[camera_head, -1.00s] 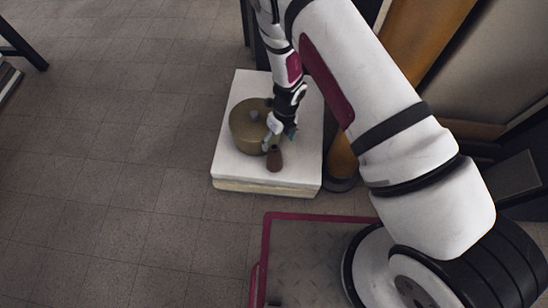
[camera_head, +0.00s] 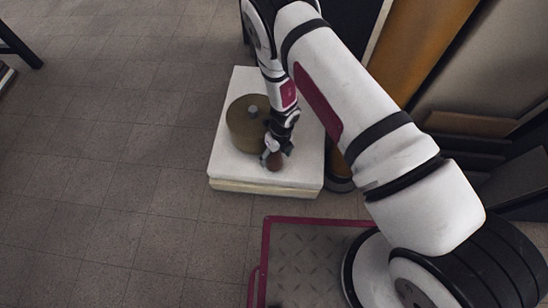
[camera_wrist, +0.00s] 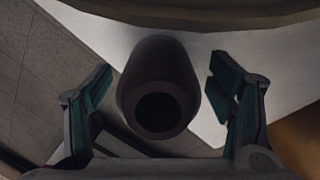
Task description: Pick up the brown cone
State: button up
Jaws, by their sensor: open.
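The brown cone (camera_head: 275,164) stands near the front edge of a white block (camera_head: 237,170). In the head view my gripper (camera_head: 274,156) is over it and partly hides it. In the wrist view the brown cone (camera_wrist: 158,75) shows from above with a dark round opening at its top. It lies between the two open fingers of my gripper (camera_wrist: 160,92), with a gap on each side. Neither finger visibly touches it.
A round olive-brown lidded pot (camera_head: 244,126) stands on the block right behind the cone, close to my gripper. Tiled floor (camera_head: 110,150) is free at left.

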jog(key=shift+f, duration=0.35)
jog(key=shift+r, duration=0.1)
jog(key=c, duration=1.4)
